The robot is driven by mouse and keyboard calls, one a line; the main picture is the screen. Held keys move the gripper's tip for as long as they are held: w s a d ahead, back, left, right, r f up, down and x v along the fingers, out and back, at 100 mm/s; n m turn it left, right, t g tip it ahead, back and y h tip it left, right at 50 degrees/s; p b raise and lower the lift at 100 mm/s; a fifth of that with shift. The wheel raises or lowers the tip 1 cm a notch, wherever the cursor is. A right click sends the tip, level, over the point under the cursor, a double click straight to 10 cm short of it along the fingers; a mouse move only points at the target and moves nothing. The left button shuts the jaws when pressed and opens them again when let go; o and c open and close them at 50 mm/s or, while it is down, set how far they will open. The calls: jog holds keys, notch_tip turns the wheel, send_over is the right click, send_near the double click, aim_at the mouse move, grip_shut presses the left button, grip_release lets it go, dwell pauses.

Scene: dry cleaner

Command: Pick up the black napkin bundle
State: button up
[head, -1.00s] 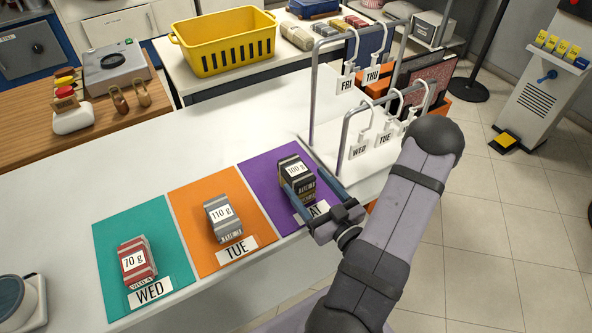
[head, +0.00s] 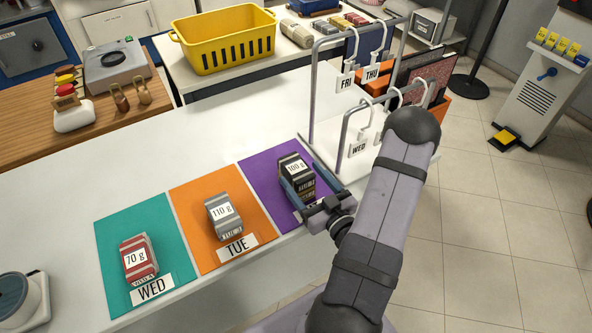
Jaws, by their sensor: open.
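The black napkin bundle (head: 296,168) has a white 100 g label and sits on the purple mat (head: 262,178). My gripper (head: 299,182) is open, with its blue fingers around the lower part of the bundle, one on each side. I cannot tell whether the fingers touch it. My gripper hides the mat's name card and part of the bundle's lower front.
A grey bundle (head: 222,222) lies on the orange mat (head: 192,207), and a red bundle (head: 141,262) on the teal mat (head: 117,228). A metal hanger rack (head: 312,95) stands just behind the purple mat. The white counter (head: 130,160) is clear behind the mats.

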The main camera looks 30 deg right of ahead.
aim_at(296, 166)
jog(key=shift+w+d+f+p, duration=0.1)
jog(key=shift+w+p, duration=0.4)
jog(key=shift+w, duration=0.7)
jog(key=shift+w+d+p, duration=0.1)
jog(key=shift+w+p, duration=0.35)
jog(key=shift+w, duration=0.75)
jog(key=c, duration=1.2)
